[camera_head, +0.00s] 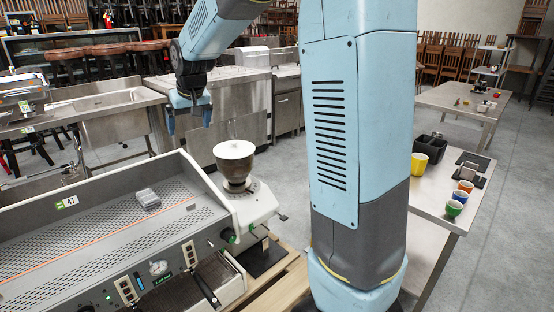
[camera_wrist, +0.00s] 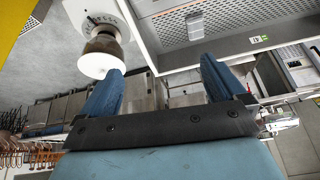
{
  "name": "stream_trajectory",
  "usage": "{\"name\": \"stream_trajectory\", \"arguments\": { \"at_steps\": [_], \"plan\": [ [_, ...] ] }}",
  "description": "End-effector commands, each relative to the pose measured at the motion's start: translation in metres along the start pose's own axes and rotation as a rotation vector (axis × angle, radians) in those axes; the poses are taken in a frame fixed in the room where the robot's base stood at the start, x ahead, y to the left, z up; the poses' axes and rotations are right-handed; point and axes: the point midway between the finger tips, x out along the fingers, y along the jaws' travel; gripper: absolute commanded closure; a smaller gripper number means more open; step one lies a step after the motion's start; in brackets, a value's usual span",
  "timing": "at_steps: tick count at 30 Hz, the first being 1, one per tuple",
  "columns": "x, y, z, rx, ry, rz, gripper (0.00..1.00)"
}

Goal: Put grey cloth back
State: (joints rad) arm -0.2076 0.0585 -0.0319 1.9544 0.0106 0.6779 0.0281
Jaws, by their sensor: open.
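The grey cloth (camera_head: 148,199) is a small folded bundle lying on the perforated top of the espresso machine (camera_head: 60,235), right of its middle. It also shows as a small grey patch in the wrist view (camera_wrist: 195,25). My gripper (camera_head: 189,118) is open and empty, pointing down in the air beyond the machine's back edge. It is above and apart from the cloth, which lies lower and nearer in the head view. In the wrist view, nothing is between the two blue fingers (camera_wrist: 162,68).
A coffee grinder (camera_head: 235,165) with a white-topped hopper stands right of the machine, near my gripper. A raised back panel (camera_head: 125,172) edges the machine top. Steel sinks and counters (camera_head: 110,100) stand behind. A table with coloured cups (camera_head: 430,195) is on the right.

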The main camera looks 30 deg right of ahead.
Motion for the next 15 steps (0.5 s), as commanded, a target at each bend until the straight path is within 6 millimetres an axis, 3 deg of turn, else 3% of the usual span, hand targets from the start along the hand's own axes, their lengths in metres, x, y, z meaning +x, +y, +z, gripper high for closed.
{"name": "stream_trajectory", "arguments": {
  "at_steps": [1,6,15],
  "plan": [
    [-0.018,0.006,0.013,0.007,0.007,0.003,0.03],
    [-0.062,0.022,0.056,0.028,0.014,0.013,0.03],
    [-0.124,0.042,0.144,0.064,0.027,0.035,0.03]
  ]
}}
